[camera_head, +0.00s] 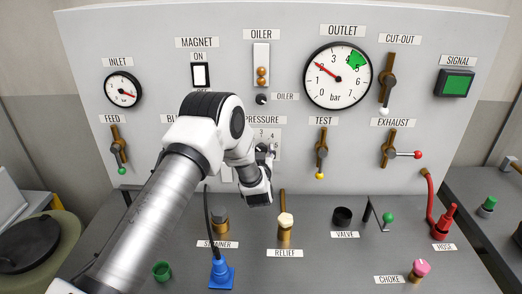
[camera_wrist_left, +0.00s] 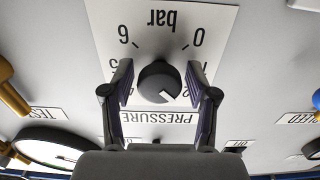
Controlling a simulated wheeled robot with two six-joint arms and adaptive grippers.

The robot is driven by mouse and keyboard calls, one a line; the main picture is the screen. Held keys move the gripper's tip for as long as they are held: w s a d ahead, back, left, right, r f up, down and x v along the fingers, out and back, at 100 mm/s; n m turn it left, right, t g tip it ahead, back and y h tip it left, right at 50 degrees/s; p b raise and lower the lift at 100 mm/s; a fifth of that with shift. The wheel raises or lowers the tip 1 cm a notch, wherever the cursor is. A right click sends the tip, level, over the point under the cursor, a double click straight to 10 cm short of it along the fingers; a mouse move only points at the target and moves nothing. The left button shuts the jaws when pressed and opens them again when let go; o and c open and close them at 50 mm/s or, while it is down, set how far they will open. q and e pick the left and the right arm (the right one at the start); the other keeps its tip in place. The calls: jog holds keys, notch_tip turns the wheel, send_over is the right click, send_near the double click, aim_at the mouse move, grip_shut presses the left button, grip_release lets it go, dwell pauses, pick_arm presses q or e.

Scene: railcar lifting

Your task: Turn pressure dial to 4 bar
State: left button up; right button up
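The pressure dial is a dark round knob (camera_wrist_left: 158,80) with a pale pointer mark, on a white scale plate (camera_wrist_left: 165,30) that appears upside down in the left wrist view. The mark points to the lower right there, roughly toward the 2; the fingers partly hide the numbers. My left gripper (camera_wrist_left: 160,80) has its fingers on either side of the knob, with a visible gap at each side. In the head view my left gripper (camera_head: 263,165) is at the plate (camera_head: 271,134) and partly covers it. My right gripper is not in view.
Levers for test (camera_head: 321,150) and exhaust (camera_head: 389,148) are to the right. The relief knob (camera_head: 285,222) and blue plug (camera_head: 221,272) stand on the bench below.

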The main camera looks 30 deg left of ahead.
pick_arm(q)
jog(key=shift+s+d+r, duration=0.1)
jog(key=c, duration=0.6)
jog(key=shift+c, duration=0.2)
jog(key=shift+m, duration=0.4)
jog(key=shift+m+b, duration=0.5)
jog(key=shift+m, duration=0.7)
jog(key=m, duration=0.3)
jog(key=shift+m, duration=0.4)
jog(key=m, duration=0.5)
jog(key=shift+r, duration=0.1)
jog(key=m+p, duration=0.1)
jog(key=m, duration=0.4)
jog(key=shift+r+m, duration=0.1)
jog(key=shift+m, duration=0.3)
